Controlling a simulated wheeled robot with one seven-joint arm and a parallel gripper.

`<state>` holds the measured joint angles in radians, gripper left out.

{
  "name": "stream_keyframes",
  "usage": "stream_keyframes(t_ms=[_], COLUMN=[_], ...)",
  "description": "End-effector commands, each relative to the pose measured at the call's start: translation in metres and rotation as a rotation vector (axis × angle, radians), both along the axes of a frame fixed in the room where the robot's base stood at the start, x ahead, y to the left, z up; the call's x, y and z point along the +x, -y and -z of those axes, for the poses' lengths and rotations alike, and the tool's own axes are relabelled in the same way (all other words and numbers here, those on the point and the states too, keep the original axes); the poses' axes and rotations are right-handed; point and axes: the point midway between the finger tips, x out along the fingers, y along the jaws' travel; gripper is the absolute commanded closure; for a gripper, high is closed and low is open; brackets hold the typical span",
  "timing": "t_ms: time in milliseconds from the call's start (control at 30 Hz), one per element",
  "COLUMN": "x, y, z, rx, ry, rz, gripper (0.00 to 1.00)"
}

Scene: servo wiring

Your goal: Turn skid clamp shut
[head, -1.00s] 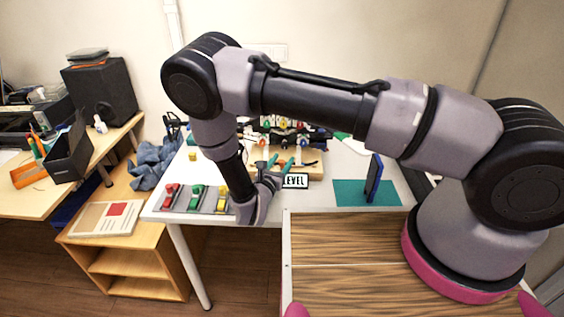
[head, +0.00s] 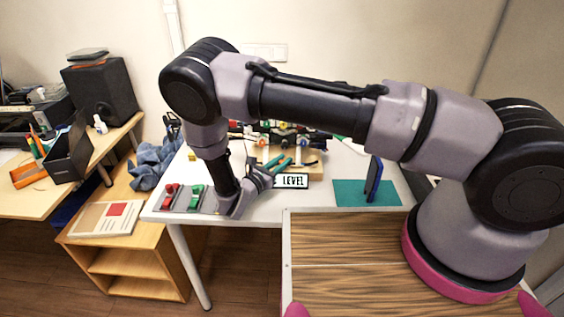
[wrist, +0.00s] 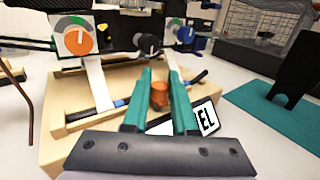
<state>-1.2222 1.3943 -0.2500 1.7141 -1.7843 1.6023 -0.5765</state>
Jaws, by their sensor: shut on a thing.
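My gripper (head: 277,163) reaches over the front edge of the wooden skid (head: 315,170) on the white table. In the wrist view my gripper (wrist: 161,74) has two teal fingers, one on each side of a small orange-brown knob (wrist: 159,95). The knob seems to be the skid clamp's turning part, and the fingers are closed on it. The skid (wrist: 65,150) carries white strips, blue-and-black pieces and an orange dial unit (wrist: 78,40). How far the clamp is turned cannot be told.
Red (head: 170,194) and green (head: 195,196) pieces lie in a grey tray at the table's left front. A wire cage (wrist: 262,22) stands behind.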

Motion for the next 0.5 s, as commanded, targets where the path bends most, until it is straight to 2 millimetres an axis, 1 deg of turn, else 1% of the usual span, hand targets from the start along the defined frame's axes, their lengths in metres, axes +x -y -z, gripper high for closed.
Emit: stream_keyframes(t_ms=[233, 267, 300, 333, 500], x=[0.0002, 0.0002, 0.0001, 0.0001, 0.0000], y=[-0.0005, -0.0005, -0.0005, -0.0005, -0.0004], z=[-0.0003, -0.0002, -0.0002, -0.0002, 0.0000], rx=[0.001, 0.001, 0.001, 0.001, 0.001], ry=[0.001, 0.001, 0.001, 0.001, 0.001], rz=[0.000, 0.000, 0.000, 0.000, 0.000], gripper=[1.00, 0.67, 0.51, 0.44, 0.44])
